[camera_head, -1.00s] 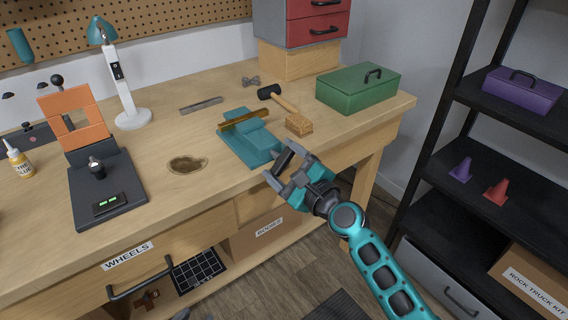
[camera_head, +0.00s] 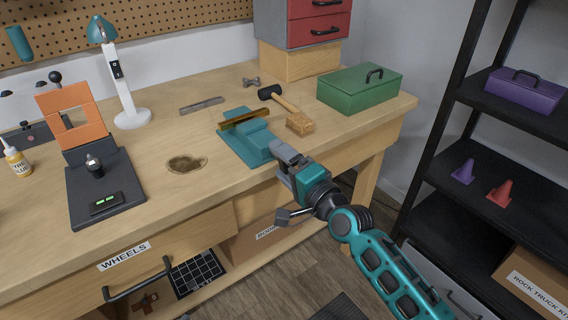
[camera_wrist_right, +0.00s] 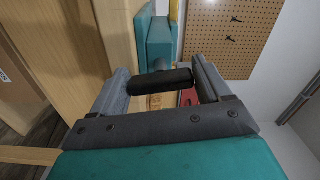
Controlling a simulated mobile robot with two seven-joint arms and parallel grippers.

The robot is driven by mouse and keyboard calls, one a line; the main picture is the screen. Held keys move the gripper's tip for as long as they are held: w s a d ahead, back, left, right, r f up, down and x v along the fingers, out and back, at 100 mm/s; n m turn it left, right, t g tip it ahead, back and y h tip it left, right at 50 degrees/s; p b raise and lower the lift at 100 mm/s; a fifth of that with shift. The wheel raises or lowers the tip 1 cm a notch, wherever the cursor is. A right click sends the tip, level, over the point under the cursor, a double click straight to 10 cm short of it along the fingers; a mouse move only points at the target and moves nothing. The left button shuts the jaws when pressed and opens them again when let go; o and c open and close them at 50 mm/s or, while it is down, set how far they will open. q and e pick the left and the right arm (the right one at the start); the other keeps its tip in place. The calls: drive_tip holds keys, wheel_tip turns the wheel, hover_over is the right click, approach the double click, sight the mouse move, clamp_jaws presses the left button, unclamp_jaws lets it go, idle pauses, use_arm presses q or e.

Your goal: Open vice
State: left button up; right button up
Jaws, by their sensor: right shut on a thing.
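The teal vice (camera_head: 247,142) sits at the front edge of the wooden workbench, with a brass-coloured strip (camera_head: 243,121) along its jaws. I cannot tell how wide any jaw gap is. In the wrist view the vice body (camera_wrist_right: 155,40) lies just beyond my fingers. Its black handle bar (camera_wrist_right: 160,80) lies crosswise between the two grey fingers. My right gripper (camera_head: 284,160) is at the front end of the vice, shut on this handle; in the head view the gripper hides the handle. My left gripper is in neither view.
A wooden-handled mallet (camera_head: 285,107) and a green toolbox (camera_head: 358,88) lie right of the vice. A grey flat bar (camera_head: 202,105) lies behind it. A black stand with an orange frame (camera_head: 105,185) is at the left. The black shelf (camera_head: 490,210) stands right of my arm.

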drive_tip(key=n, duration=0.3)
drive_tip(key=shift+f, duration=0.1)
drive_tip(key=n, duration=0.4)
drive_tip(key=shift+d+p, duration=0.1)
drive_tip(key=shift+p, duration=0.2)
drive_tip(key=n+p, duration=0.1)
drive_tip(key=n, duration=0.4)
drive_tip(key=shift+w+n, duration=0.1)
drive_tip(key=shift+n, duration=0.3)
drive_tip(key=shift+d+f+n+p, duration=0.1)
drive_tip(key=shift+n+p, duration=0.25)
drive_tip(key=shift+n, duration=1.15)
drive_tip(key=o, duration=1)
drive_tip(key=shift+c, duration=0.2)
drive_tip(key=v, duration=1.3)
drive_tip(key=shift+p, duration=0.4)
